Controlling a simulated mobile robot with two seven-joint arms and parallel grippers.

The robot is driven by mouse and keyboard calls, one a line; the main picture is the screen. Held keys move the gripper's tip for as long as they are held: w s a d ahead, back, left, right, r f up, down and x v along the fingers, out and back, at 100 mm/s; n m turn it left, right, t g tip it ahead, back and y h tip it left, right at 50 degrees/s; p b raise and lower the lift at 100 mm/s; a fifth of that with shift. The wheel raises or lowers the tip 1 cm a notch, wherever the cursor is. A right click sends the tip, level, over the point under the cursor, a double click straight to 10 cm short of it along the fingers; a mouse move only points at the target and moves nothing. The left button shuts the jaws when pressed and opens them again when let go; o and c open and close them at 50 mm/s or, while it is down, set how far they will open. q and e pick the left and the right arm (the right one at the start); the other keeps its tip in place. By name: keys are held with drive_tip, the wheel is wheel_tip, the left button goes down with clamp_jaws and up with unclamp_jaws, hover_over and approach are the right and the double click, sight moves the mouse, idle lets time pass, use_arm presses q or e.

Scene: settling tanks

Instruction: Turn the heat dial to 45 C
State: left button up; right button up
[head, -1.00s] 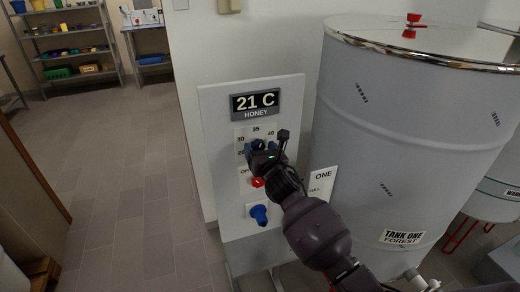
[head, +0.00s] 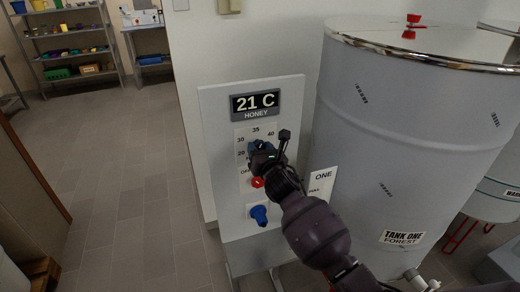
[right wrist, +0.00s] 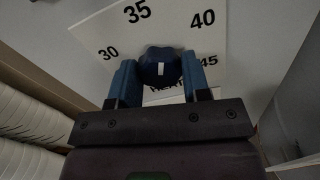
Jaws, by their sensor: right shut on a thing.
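The heat dial is a dark blue knob (right wrist: 162,64) with a short white mark, on a white scale plate (right wrist: 85,36). The plate shows 30, 35, 40 and 45 around the knob in the right wrist view. My right gripper (right wrist: 165,78) is shut on the knob, with one blue finger on each side. It also shows at the dial in the head view (head: 260,147), where it hides most of the knob. I cannot tell exactly which number the mark points to. The display (head: 255,104) above reads 21 C, HONEY. My left gripper is not in view.
Below the dial on the same panel (head: 222,170) are a red control (head: 258,183) and a blue knob (head: 259,215). A large tank (head: 400,150) labelled TANK ONE stands close on the right. Open floor (head: 120,170) lies to the left.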

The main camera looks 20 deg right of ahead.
drive_tip(key=m+p, duration=0.1)
drive_tip(key=m, duration=0.3)
drive_tip(key=shift+m, duration=0.3)
drive_tip(key=shift+d+f+m+p, duration=0.1)
drive_tip(key=shift+m+p, duration=0.35)
drive_tip(key=shift+m, duration=3.2)
drive_tip(key=shift+f+m+p, duration=0.1)
drive_tip(key=shift+m+p, duration=0.35)
drive_tip(key=shift+m, duration=3.2)
drive_tip(key=o, duration=0.9)
drive_tip(key=shift+s, duration=0.1)
drive_tip(key=s, duration=1)
drive_tip(key=shift+s+d, duration=0.15)
drive_tip(key=shift+s, duration=0.2)
